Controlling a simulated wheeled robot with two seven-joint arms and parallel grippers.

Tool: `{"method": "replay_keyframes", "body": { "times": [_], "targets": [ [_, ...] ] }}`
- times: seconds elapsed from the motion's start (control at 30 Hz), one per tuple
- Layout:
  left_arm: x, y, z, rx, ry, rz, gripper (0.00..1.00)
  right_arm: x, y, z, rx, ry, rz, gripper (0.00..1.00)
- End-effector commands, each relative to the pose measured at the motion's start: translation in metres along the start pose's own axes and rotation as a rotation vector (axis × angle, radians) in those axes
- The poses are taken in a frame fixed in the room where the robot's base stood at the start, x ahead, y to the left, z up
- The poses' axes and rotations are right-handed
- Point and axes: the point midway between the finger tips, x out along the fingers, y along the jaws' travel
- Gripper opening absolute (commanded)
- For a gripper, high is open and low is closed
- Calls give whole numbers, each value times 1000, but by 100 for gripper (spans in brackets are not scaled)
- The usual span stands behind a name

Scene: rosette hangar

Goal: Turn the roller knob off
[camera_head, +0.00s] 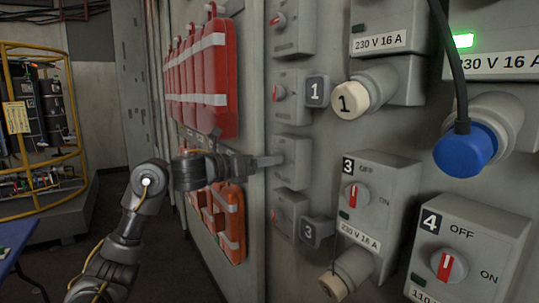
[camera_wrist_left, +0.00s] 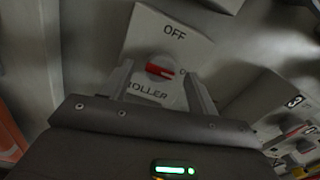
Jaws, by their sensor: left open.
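The roller box (camera_wrist_left: 190,43) fills the middle of the left wrist view, with "OFF" at its top and "ROLLER" below. Its red knob (camera_wrist_left: 160,70) lies about crosswise, with one end toward a partly hidden letter on the right. My left gripper (camera_wrist_left: 158,72) is open, with one finger on each side of the knob; I cannot tell if they touch it. In the head view, my left gripper (camera_head: 276,160) reaches the box (camera_head: 292,150) from the left, and the knob is hidden there. My right gripper is not in view.
Similar switch boxes stand above (camera_head: 294,92) and below (camera_head: 290,211) the roller box. Larger socket boxes, including box 4 (camera_head: 474,250), are on the right. Red packs (camera_head: 217,80) hang on the left.

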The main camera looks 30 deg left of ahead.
Motion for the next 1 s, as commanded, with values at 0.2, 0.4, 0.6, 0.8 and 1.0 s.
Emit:
{"method": "replay_keyframes", "body": {
  "times": [0.2, 0.4, 0.6, 0.8, 1.0],
  "targets": [
    [16, 0, 0, 0, 0, 0, 59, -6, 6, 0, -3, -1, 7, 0],
    [17, 0, 0, 1, 0, 0, 59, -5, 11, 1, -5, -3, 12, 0],
    [17, 0, 0, 0, 0, 0, 44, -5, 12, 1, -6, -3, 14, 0],
    [17, 0, 0, 0, 0, 1, 17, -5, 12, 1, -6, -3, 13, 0],
    [17, 0, 0, -10, 1, 1, 15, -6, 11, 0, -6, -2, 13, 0]
  ]
}}
